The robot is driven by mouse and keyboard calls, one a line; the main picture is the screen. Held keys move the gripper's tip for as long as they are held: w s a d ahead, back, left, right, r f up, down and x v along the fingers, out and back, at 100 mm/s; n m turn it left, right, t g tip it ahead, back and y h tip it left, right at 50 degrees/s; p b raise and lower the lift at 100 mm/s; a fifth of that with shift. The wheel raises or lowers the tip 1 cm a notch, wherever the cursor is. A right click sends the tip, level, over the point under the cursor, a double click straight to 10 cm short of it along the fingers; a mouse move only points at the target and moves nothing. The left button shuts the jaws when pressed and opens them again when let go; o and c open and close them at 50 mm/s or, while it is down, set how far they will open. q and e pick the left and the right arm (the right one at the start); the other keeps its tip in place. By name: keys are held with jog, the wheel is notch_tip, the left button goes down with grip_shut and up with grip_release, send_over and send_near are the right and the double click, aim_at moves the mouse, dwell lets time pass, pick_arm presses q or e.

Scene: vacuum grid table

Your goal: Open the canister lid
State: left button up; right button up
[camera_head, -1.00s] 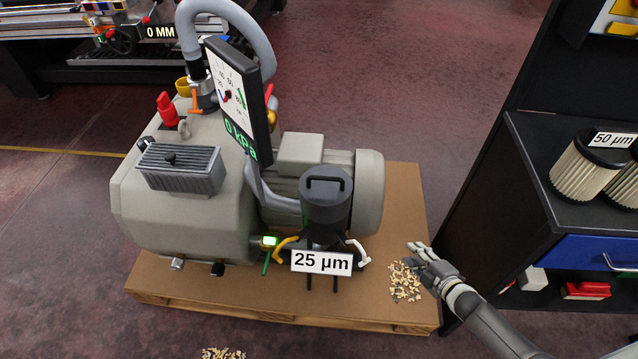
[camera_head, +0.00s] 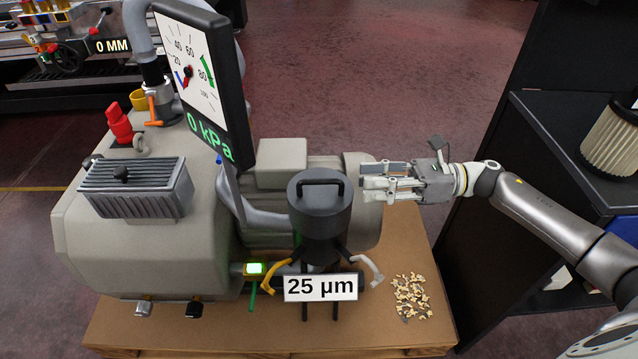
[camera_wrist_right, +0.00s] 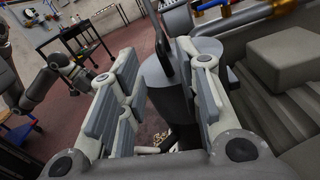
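The dark grey canister (camera_head: 318,222) stands upright on thin legs in front of the pump, with its lid (camera_head: 320,186) on. A black loop handle (camera_head: 321,183) arches over the lid. The label below reads 25 µm. My right gripper (camera_head: 368,182) is to the right of the canister at about lid height, fingers pointing left toward it. In the right wrist view, my right gripper (camera_wrist_right: 160,95) has its fingers spread, with the canister (camera_wrist_right: 178,75) beyond and partly hidden by the right finger. Nothing is held. My left gripper is not in view.
The grey pump (camera_head: 160,240) with a gauge (camera_head: 203,85) reading 0 kPa stands behind and left of the canister. A yellow clamp handle (camera_head: 276,275) and a white one (camera_head: 370,268) flank the canister. Chips (camera_head: 412,297) lie on the pallet (camera_head: 400,325). A dark shelf unit (camera_head: 550,140) stands at right.

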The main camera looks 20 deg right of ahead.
aim_at(335, 182)
jog(key=x, duration=1)
grip_shut()
jog(key=shift+f, duration=0.1)
